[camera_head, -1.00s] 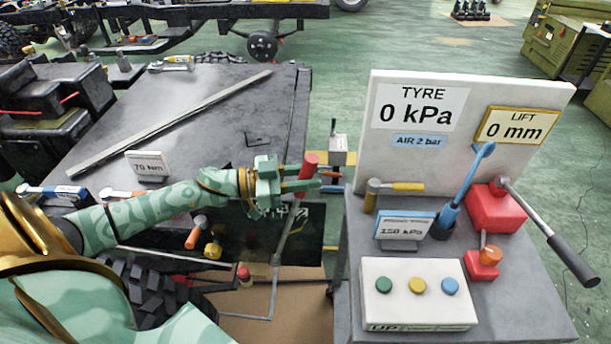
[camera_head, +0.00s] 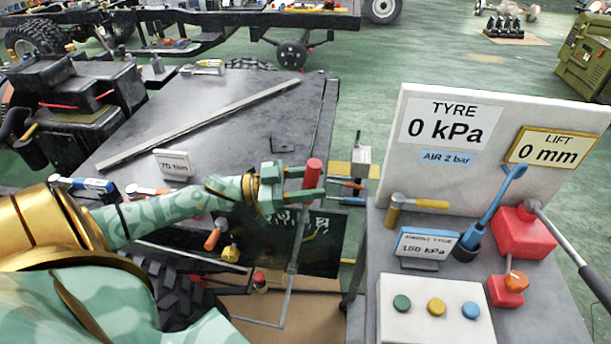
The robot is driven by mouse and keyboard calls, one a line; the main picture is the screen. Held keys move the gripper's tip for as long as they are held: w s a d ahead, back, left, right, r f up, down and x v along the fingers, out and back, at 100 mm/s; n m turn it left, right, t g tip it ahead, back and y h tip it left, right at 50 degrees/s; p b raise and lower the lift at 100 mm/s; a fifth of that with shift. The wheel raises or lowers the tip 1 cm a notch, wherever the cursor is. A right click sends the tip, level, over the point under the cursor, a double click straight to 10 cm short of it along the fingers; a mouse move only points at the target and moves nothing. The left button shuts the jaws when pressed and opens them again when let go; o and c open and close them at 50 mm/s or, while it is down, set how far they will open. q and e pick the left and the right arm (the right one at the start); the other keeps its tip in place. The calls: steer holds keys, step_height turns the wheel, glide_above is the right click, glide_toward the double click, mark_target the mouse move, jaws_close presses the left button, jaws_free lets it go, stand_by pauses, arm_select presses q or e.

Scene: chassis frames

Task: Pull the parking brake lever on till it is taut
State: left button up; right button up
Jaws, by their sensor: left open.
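The parking brake lever looks to be the grey rod with a red grip (camera_head: 313,173), rising beside the dark chassis deck in the middle of the head view. The rod leans slightly right toward its top. My left gripper (camera_head: 314,184) comes in from the left at the height of the red grip. Its green fingers are open and extend to either side of the grip, which stands between them. Whether the fingers touch it cannot be told. My right gripper is not in view.
A grey bench (camera_head: 550,310) at right carries a TYRE sign board (camera_head: 445,122), a button box (camera_head: 435,308), a red block with a long lever (camera_head: 520,232) and a hammer (camera_head: 415,205). A "70 Nm" sign (camera_head: 174,163) stands on the deck. A tyre (camera_head: 165,290) lies below my left arm.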

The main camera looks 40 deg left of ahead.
arm_select(q)
steer(key=shift+s+a, duration=0.1)
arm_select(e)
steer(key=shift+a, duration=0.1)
arm_select(q)
steer(key=p+v, duration=0.1)
steer(key=v, duration=1.5)
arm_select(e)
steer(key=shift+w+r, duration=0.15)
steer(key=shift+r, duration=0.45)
